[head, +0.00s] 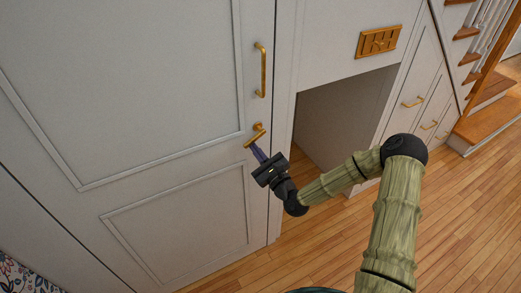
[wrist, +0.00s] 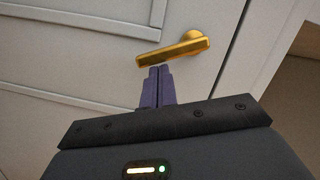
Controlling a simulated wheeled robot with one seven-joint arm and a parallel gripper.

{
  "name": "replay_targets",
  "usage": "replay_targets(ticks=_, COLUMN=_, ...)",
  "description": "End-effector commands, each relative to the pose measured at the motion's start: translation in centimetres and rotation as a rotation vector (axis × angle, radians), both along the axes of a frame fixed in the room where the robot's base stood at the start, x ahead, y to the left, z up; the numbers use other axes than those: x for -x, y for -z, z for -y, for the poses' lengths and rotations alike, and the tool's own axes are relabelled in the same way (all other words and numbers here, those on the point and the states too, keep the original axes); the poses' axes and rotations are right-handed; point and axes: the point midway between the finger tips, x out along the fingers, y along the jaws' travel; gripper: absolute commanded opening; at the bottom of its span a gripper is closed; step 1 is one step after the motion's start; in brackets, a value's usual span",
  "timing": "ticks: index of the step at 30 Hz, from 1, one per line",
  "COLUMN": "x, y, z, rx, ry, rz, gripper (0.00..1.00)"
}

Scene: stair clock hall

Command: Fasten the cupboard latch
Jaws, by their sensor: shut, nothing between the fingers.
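The cupboard door (head: 130,80) is a tall pale panelled door, and it looks closed. Its brass latch (head: 255,136) is a lever on a round base near the door's right edge, below a long brass pull handle (head: 261,70). In the wrist view the latch lever (wrist: 172,52) slants down to the left from its base. My gripper (head: 257,151) is shut and empty, with its purple fingertips just below the lever. In the wrist view the fingertips (wrist: 160,70) sit right under the lever's lower edge; whether they touch it I cannot tell.
Right of the door is an open recess (head: 340,115) under a brass plate (head: 378,42). Drawers with brass handles (head: 413,102) and wooden stairs (head: 492,88) stand further right. The wooden floor (head: 470,210) is clear.

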Motion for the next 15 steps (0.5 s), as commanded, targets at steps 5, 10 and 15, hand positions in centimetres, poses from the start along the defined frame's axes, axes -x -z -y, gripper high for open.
replay_targets(ticks=5, x=0.4, y=-0.6, z=-0.6, rx=-0.148, ry=0.001, rz=-0.084, gripper=0.00)
replay_targets(ticks=10, x=0.6, y=-1.2, z=-1.0, rx=-0.264, ry=0.001, rz=-0.150, gripper=0.00)
replay_targets(ticks=15, x=0.8, y=-1.6, z=-1.3, rx=-0.349, ry=-0.001, rz=-0.197, gripper=0.00)
